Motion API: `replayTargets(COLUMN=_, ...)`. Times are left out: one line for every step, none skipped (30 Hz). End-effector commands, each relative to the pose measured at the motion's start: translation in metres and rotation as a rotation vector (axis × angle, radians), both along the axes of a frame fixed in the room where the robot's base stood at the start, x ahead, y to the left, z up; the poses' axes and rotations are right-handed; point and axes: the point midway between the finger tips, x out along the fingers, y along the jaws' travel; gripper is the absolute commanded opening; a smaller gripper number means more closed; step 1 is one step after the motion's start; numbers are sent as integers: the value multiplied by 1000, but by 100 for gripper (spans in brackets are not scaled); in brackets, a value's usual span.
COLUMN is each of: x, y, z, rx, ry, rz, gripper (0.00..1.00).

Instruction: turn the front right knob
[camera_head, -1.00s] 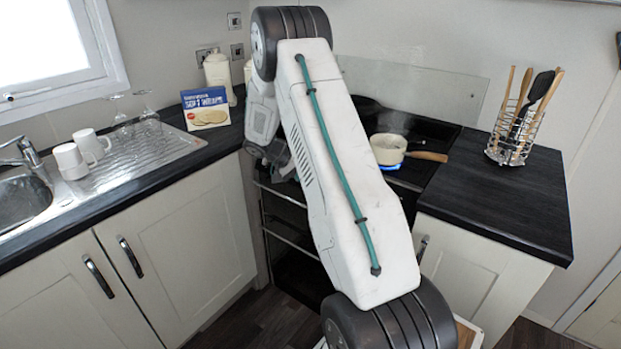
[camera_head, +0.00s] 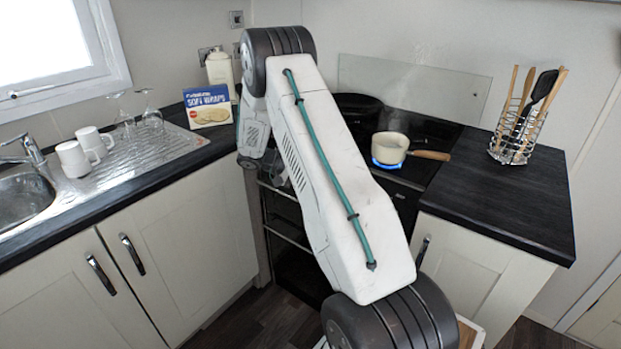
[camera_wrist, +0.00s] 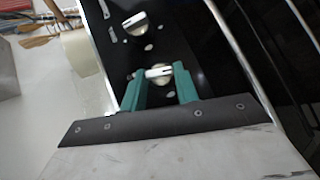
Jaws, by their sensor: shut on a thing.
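A light-coloured control knob (camera_wrist: 160,73) with a pale bar handle is on the black front panel of the cooker in the wrist view. My gripper (camera_wrist: 158,76) has its two teal fingers closed on either side of this knob. A second knob (camera_wrist: 135,25) is further up the same panel, apart from my fingers. I cannot tell from the picture alone which knob is the front right one. In the head view my own arm hides the knobs and the gripper. A cream saucepan (camera_head: 390,146) with a wooden handle stands on the hob over a blue flame (camera_head: 386,165).
A black pan (camera_head: 357,103) sits at the back of the hob. The right worktop (camera_head: 500,205) carries a wire utensil holder (camera_head: 517,140). On the left are a sink (camera_head: 24,196), white mugs (camera_head: 75,158) and a box of wraps (camera_head: 207,106). A metal rail (camera_wrist: 240,50) runs beside the knob panel.

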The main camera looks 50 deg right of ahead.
Motion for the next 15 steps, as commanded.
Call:
replayTargets(x=0, y=0, z=0, rx=0, ry=0, rz=1, gripper=7)
replayTargets(x=0, y=0, z=0, rx=1, ry=-1, rz=1, gripper=7)
replayTargets(x=0, y=0, z=0, rx=1, ry=-1, rz=1, gripper=7)
replayTargets(x=0, y=0, z=0, rx=0, ry=-2, rz=0, gripper=7)
replayTargets(x=0, y=0, z=0, rx=0, ry=-2, rz=0, gripper=7)
replayTargets(x=0, y=0, z=0, rx=0, ry=-2, rz=0, gripper=36)
replayTargets(x=0, y=0, z=0, rx=0, ry=-2, rz=0, gripper=44)
replayTargets(x=0, y=0, z=0, rx=0, ry=-2, rz=0, gripper=52)
replayTargets(x=0, y=0, z=0, rx=0, ry=-2, rz=0, gripper=52)
replayTargets(x=0, y=0, z=0, rx=0, ry=-2, rz=0, gripper=52)
replayTargets(x=0, y=0, z=0, rx=0, ry=-2, rz=0, gripper=52)
replayTargets(x=0, y=0, z=0, rx=0, ry=-2, rz=0, gripper=52)
replayTargets(x=0, y=0, z=0, rx=0, ry=-2, rz=0, gripper=52)
replayTargets(x=0, y=0, z=0, rx=0, ry=-2, rz=0, gripper=52)
replayTargets(x=0, y=0, z=0, rx=0, ry=-2, rz=0, gripper=52)
